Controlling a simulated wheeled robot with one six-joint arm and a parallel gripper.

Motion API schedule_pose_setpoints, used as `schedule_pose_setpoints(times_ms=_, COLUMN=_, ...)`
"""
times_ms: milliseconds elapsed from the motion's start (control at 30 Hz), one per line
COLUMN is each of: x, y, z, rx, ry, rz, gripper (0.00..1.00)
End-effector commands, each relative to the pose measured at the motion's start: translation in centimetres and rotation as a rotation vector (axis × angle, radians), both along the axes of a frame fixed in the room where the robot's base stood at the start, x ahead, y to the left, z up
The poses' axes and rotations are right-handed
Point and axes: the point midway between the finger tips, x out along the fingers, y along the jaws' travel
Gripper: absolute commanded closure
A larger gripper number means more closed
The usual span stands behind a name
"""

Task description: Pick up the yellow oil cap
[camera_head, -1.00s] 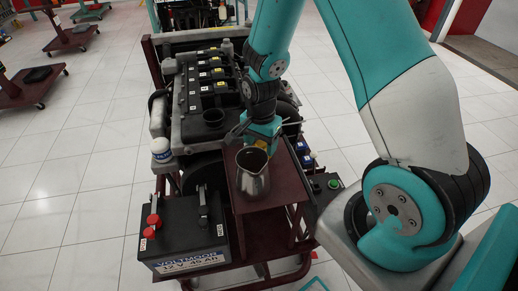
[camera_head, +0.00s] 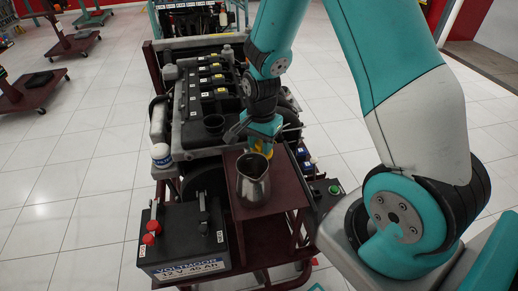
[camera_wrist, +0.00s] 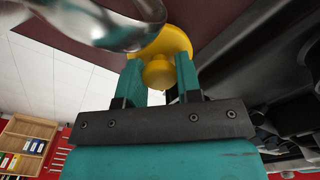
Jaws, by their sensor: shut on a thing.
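The yellow oil cap (camera_wrist: 165,42) sits between the two teal fingers of my gripper (camera_wrist: 159,66) in the wrist view. The fingers are shut on its narrow knob, and its wide disc lies beyond their tips. In the head view, my gripper (camera_head: 263,138) points down just behind the metal jug, over the dark red shelf (camera_head: 292,192). Only a little yellow of the cap (camera_head: 262,149) shows there. I cannot tell whether the cap touches the shelf.
The metal jug (camera_head: 253,181) stands on the shelf very close to my gripper; its shiny rim (camera_wrist: 125,25) partly covers the cap in the wrist view. A battery (camera_head: 183,232) sits front left.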

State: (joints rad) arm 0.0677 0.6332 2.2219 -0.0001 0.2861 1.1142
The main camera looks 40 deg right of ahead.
Motion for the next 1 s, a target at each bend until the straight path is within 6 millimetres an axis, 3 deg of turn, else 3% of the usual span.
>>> schedule_pose_setpoints(times_ms=500, x=0.1, y=0.0, z=14.0, rx=-0.001, ry=-0.007, rz=0.0, gripper=0.91)
schedule_pose_setpoints(times_ms=767, x=0.4, y=0.1, z=17.7, rx=0.0, ry=-0.001, rz=0.001, gripper=0.91)
schedule_pose_setpoints(times_ms=867, x=1.7, y=0.5, z=18.5, rx=0.0, ry=0.003, rz=0.003, gripper=0.91)
schedule_pose_setpoints(times_ms=1000, x=5.4, y=1.7, z=18.7, rx=0.0, ry=0.008, rz=0.004, gripper=0.91)
